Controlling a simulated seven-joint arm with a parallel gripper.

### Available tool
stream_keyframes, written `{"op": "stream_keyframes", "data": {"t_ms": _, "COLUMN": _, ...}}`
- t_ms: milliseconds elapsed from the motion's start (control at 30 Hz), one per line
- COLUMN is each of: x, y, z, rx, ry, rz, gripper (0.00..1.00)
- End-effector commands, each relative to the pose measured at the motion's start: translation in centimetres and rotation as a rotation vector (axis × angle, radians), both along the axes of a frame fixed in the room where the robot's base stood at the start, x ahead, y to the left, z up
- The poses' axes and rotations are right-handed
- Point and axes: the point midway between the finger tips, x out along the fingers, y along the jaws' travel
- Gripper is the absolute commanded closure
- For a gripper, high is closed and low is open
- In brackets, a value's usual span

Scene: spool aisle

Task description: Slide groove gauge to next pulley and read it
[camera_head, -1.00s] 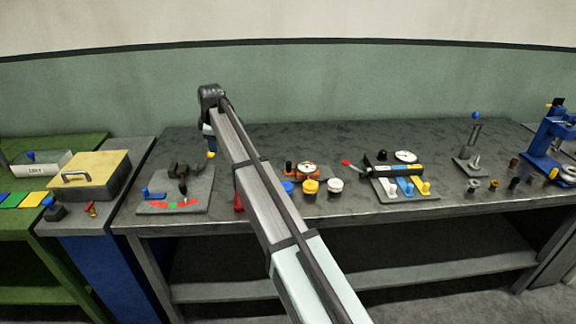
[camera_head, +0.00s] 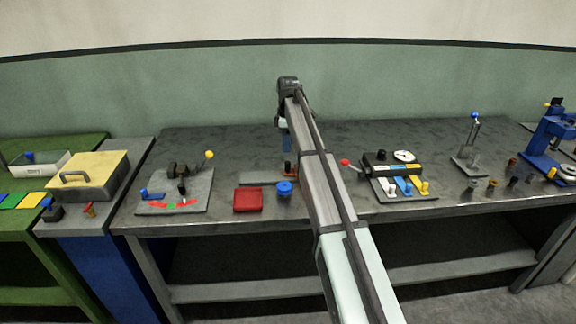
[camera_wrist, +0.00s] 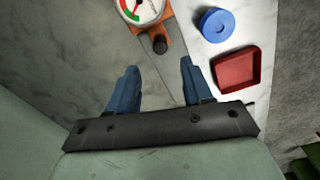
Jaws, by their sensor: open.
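The gauge, with a red, white and green dial (camera_wrist: 142,8) on an orange base with a black knob (camera_wrist: 160,45), is at the top edge of the wrist view, partly cut off. In the head view only a sliver of its base (camera_head: 289,172) shows beside my arm. A blue round pulley (camera_wrist: 216,24) lies right of it on a pale strip; it also shows in the head view (camera_head: 285,188). My gripper (camera_wrist: 159,66) has its blue fingers apart and empty, just short of the knob. In the head view my gripper (camera_head: 286,143) hangs above the bench's back part.
A red tray (camera_wrist: 237,70) lies near the blue pulley, also in the head view (camera_head: 248,200). A lever board (camera_head: 200,185) is left. A black device (camera_head: 392,165) with coloured tabs is right. My arm hides the bench between.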

Motion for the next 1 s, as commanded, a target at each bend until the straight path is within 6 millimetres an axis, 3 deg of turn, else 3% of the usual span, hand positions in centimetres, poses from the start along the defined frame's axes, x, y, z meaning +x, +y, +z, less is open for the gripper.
{"op": "stream_keyframes", "data": {"t_ms": 200, "x": -0.1, "y": 0.0, "z": -4.1, "rx": 0.0, "ry": 0.002, "rz": 0.0, "gripper": 0.5}}
{"op": "stream_keyframes", "data": {"t_ms": 500, "x": 0.0, "y": 0.1, "z": -8.5, "rx": 0.0, "ry": 0.0, "rz": 0.0, "gripper": 0.5}}
{"op": "stream_keyframes", "data": {"t_ms": 700, "x": 0.0, "y": 0.1, "z": -9.8, "rx": 0.0, "ry": 0.0, "rz": 0.0, "gripper": 0.5}}
{"op": "stream_keyframes", "data": {"t_ms": 1000, "x": 0.0, "y": 0.1, "z": -10.2, "rx": 0.001, "ry": -0.001, "rz": 0.0, "gripper": 0.5}}
